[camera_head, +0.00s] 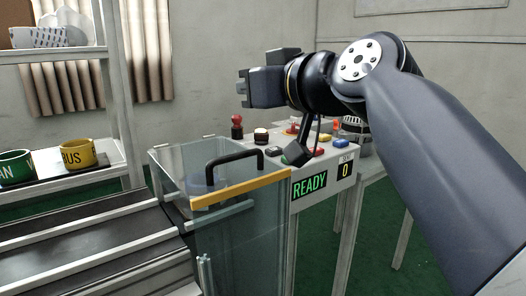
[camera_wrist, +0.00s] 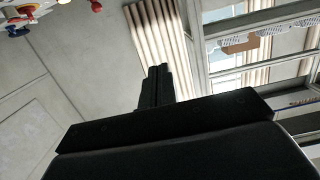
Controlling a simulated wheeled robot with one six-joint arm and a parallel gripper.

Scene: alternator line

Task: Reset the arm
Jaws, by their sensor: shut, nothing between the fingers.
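My gripper (camera_head: 243,88) is raised in the upper middle of the head view, at the end of my dark arm. It points left, above the glass-walled box and the control panel. In the wrist view its two black fingers (camera_wrist: 156,86) are together, with nothing between them. The wrist view is turned sideways and looks toward the wall, curtain and shelf. The gripper touches nothing.
A glass box (camera_head: 170,163) with a yellow edge and black handle stands beside a conveyor (camera_head: 85,235). A control panel (camera_head: 325,170) reads READY and 0. Left, a shelf (camera_head: 118,95) bears a green cup (camera_head: 14,168) and a yellow cup (camera_head: 78,155).

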